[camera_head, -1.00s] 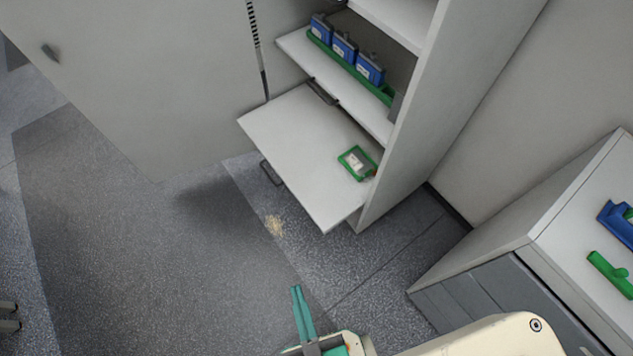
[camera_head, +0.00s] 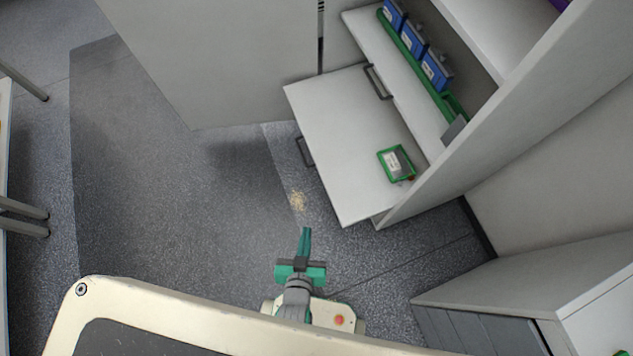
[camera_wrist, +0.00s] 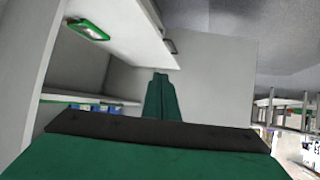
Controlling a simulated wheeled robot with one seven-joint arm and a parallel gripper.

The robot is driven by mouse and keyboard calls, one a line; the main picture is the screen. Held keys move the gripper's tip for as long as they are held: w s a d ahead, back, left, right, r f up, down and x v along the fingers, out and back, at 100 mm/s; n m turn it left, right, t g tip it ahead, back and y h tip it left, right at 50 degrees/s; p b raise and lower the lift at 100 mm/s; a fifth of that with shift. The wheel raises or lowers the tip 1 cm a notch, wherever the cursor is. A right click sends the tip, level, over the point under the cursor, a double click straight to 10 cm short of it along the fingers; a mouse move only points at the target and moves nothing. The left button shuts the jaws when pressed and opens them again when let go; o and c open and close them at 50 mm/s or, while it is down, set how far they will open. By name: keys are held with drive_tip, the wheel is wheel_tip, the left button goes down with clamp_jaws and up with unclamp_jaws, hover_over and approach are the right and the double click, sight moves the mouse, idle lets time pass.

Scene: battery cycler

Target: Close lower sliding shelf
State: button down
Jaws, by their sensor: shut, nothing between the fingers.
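The lower sliding shelf (camera_head: 335,125) is a white board pulled out of the cabinet, with a dark handle (camera_head: 305,152) on its front edge. A small green tray (camera_head: 397,163) with a pale label lies on it near the right side. My gripper (camera_head: 306,232) has green fingers, shut and empty. It is in front of the shelf's near corner, apart from it in the head view. In the wrist view the shut fingers (camera_wrist: 161,82) point toward a grey panel, and the shelf (camera_wrist: 130,25) shows at upper left.
The upper shelf (camera_head: 368,35) holds several blue units (camera_head: 437,68) in a green rack and has its own handle (camera_head: 376,81). An open cabinet door (camera_head: 215,60) stands at left. A grey drawer cabinet (camera_head: 540,275) is at lower right.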

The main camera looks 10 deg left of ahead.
drive_tip(key=w+a+f+n+g+h, duration=0.2)
drive_tip(key=w+a+f, duration=0.1)
drive_tip(key=w+f, duration=0.45)
drive_tip(key=w+a+f+n+g+h, duration=0.1)
drive_tip(key=w+a+f+g, duration=0.25)
drive_tip(key=w+f, duration=0.4)
drive_tip(key=w+d+f, duration=0.5)
drive_tip(key=w+f, duration=0.1)
drive_tip(key=w, duration=0.3)
drive_tip(key=shift+t, duration=0.45)
drive_tip(key=shift+w, duration=0.2)
